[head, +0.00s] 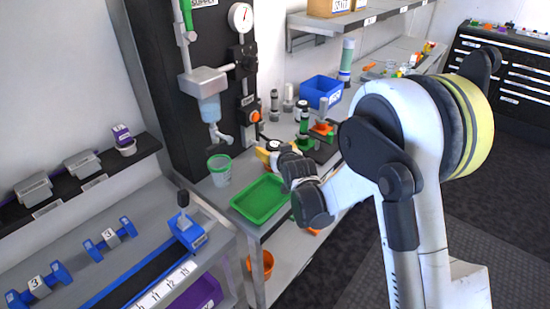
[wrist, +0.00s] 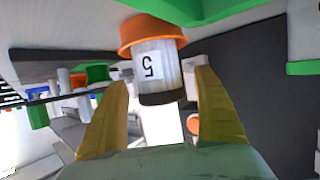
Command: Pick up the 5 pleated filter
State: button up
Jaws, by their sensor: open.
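The 5 pleated filter (wrist: 155,70) is a pale, ribbed cylinder with an orange flanged end, a dark band at its other end and an upside-down "5" label. It fills the middle of the wrist view. My gripper (wrist: 163,80) is open, with one yellow finger on each side of the filter. A narrow gap seems to show beside the fingers; I cannot tell if either one touches. In the head view my gripper (head: 266,153) is over the bench behind the green tray, and the filter cannot be made out clearly there.
The green tray (head: 246,210) lies at the bench's front. A green cup (head: 220,171) stands left of it, below the dispenser (head: 206,85).

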jog(key=shift+r, duration=0.1)
jog(key=c, duration=1.4)
